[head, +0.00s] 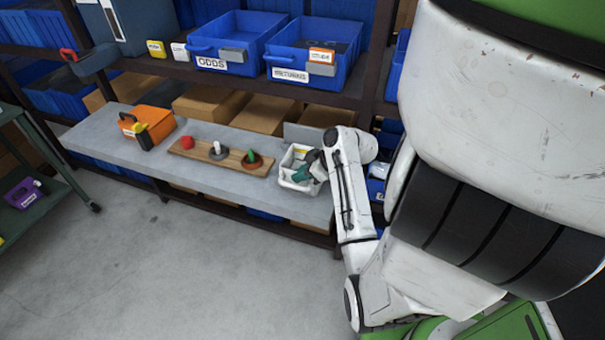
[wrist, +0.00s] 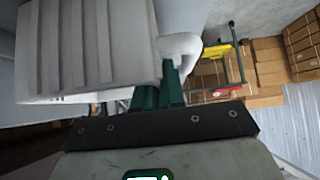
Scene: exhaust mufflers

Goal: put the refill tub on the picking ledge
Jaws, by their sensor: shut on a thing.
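The refill tub, a small white open tub (head: 285,180) with some items inside, is at the right end of the grey picking ledge (head: 222,168). I cannot tell whether its base touches the ledge or is just above it. My gripper (head: 303,173), with dark green fingers, is shut on the tub at its right side. In the wrist view the tub (wrist: 85,45) fills the upper left as a pale ribbed wall, and the green fingers of my gripper (wrist: 168,85) close on a white part of it. The exact grip is partly hidden.
A wooden board (head: 205,157) left of the tub carries a red piece, a grey piece with a white peg and a brown piece with green. An orange caddy (head: 148,126) stands further left. Blue bins (head: 312,52) sit on the shelf above. A green cart (head: 35,188) stands far left.

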